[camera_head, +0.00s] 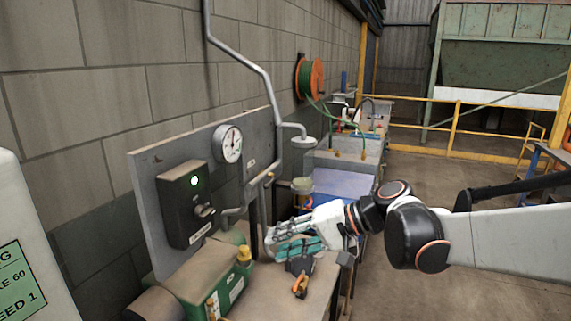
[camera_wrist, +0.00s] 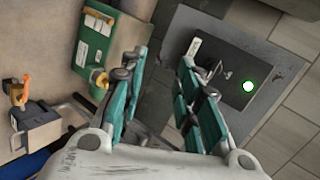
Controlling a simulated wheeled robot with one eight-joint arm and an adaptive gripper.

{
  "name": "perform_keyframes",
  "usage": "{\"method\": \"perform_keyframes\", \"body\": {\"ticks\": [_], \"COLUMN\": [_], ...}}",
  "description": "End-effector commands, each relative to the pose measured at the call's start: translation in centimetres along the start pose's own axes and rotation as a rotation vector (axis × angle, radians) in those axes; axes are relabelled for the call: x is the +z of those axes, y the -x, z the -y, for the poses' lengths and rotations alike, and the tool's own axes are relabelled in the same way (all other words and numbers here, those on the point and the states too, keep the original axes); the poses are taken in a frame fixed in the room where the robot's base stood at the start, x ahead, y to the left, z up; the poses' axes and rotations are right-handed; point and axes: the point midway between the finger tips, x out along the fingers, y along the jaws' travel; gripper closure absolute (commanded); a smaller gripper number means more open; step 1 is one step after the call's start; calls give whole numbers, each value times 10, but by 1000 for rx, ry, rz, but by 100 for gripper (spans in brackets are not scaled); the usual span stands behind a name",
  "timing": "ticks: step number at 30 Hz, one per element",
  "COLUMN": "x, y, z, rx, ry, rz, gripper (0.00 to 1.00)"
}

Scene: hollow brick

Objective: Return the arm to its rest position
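My gripper (camera_head: 284,240) is at the end of my arm, which reaches in from the right in the head view. It is above the workbench (camera_head: 322,285), in front of the grey panel (camera_head: 150,185). In the wrist view my gripper (camera_wrist: 163,62) shows two teal-padded fingers spread apart with nothing between them. The black control box (camera_head: 185,205) with a lit green lamp is on the panel. The box also shows beyond the right finger in the wrist view (camera_wrist: 225,80).
A green machine (camera_head: 228,288) with a yellow cap stands on the bench near my gripper. A small dark device with an orange part (camera_head: 300,285) sits below it. A gauge (camera_head: 229,144) and grey pipes (camera_head: 240,62) are close by. Floor (camera_head: 425,185) beyond the bench is clear.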

Motion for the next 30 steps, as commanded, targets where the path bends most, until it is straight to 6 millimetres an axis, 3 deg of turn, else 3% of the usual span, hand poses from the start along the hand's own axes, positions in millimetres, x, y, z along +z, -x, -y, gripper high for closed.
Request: {"method": "perform_keyframes", "body": {"ticks": [18, 24, 30], "x": [114, 139, 150], "y": [105, 140, 158], "z": [-135, -174, -191], "rx": [685, 866, 959], "ry": [256, 366, 429], "rz": [-281, -349, -380], "gripper": [70, 70, 70]}}
